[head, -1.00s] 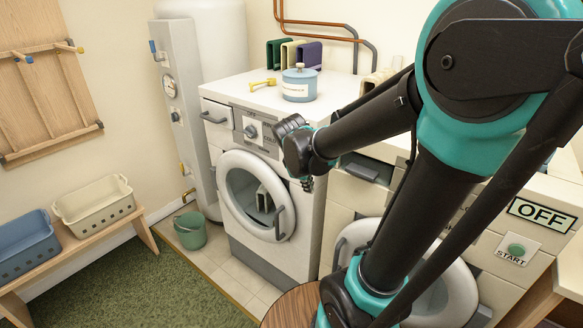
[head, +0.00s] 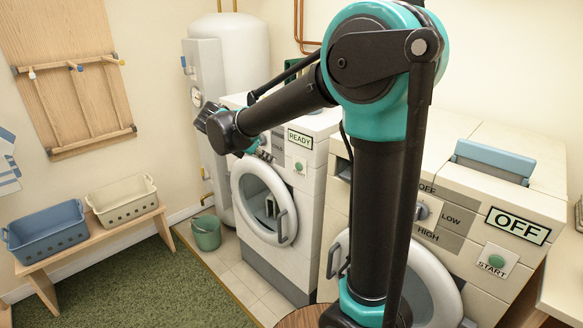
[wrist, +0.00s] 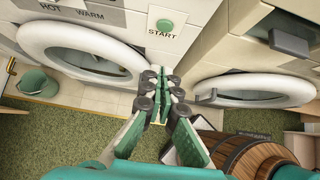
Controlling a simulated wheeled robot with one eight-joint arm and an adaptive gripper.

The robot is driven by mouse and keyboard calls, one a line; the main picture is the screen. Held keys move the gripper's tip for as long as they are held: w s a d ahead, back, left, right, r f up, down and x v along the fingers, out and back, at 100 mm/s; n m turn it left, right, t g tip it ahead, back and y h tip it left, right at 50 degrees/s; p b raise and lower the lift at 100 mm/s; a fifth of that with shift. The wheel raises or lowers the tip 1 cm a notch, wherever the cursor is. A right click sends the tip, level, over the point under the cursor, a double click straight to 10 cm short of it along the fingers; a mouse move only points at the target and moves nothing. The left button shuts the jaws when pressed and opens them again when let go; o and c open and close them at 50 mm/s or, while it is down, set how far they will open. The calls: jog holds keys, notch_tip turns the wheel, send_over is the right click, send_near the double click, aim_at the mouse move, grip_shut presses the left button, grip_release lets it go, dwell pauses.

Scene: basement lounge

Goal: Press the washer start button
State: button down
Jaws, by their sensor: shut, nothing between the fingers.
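The washer (head: 284,247) is the left white front-loader, with a READY display (head: 300,139) and a round green START button (head: 299,166) at its upper right. In the wrist view the green START button (wrist: 164,25) shows beyond my fingertips, on the panel of the washer marked HOT and WARM. My gripper (wrist: 160,77) is shut and empty, its fingertips together and apart from the button. In the head view my gripper (head: 209,119) is at the left of the washer's upper panel and hides part of it.
A second machine (head: 480,195) with an OFF display and its own green START button (head: 496,261) stands to the right. A green bucket (head: 206,232) is beside the washer. A wooden barrel (wrist: 258,157) shows below in the wrist view. The green carpet in front is clear.

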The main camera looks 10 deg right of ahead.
jog(key=shift+d, duration=0.1)
send_near(298, 169)
notch_tip(298, 169, down, 4)
jog(key=w+d, duration=0.1)
jog(key=d, duration=0.1)
jog(key=shift+w+d+f, duration=0.2)
jog(key=shift+w+d, duration=0.4)
jog(key=shift+w, duration=0.15)
